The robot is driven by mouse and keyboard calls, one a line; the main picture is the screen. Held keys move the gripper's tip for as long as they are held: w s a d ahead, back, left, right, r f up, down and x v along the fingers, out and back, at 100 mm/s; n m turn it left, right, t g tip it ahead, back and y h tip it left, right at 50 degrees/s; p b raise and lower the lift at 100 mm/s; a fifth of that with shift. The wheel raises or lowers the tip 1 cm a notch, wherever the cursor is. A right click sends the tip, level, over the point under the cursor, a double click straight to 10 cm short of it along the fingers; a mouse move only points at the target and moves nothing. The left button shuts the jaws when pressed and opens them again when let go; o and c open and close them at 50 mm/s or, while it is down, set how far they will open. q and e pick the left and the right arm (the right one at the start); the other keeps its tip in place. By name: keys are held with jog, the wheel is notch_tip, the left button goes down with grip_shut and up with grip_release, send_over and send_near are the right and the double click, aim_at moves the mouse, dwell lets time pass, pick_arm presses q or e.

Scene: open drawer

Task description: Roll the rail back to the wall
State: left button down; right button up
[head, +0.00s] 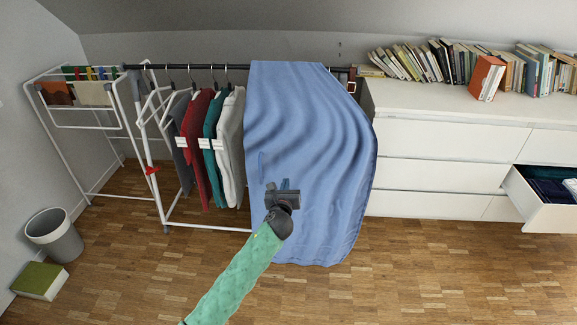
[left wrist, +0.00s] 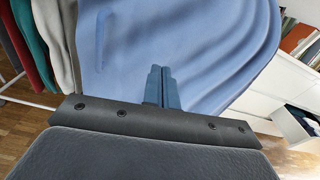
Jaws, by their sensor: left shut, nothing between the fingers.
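The clothes rail (head: 206,67) has a black top bar and a white frame, and stands along the back of the room. Several garments on hangers (head: 206,140) hang on its left part. A large blue cloth (head: 315,130) drapes over its right part and hides that end of the frame almost down to the floor. My left gripper (head: 285,185) is shut and empty in front of the blue cloth. In the left wrist view its closed fingers (left wrist: 161,85) point at the blue cloth (left wrist: 200,40); I cannot tell whether they touch it. My right gripper is not in view.
A white drying rack (head: 75,110) stands at the left. A grey bin (head: 53,235) and a green box (head: 40,281) are on the floor there. A white dresser (head: 430,140) with books on top stands at the right, one drawer (head: 545,205) open. The front wooden floor is clear.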

pick_arm(q)
jog(key=m, duration=0.1)
send_near(289, 159)
jog(key=w, duration=0.7)
jog(key=shift+d+f, duration=0.1)
jog(key=shift+f, duration=0.1)
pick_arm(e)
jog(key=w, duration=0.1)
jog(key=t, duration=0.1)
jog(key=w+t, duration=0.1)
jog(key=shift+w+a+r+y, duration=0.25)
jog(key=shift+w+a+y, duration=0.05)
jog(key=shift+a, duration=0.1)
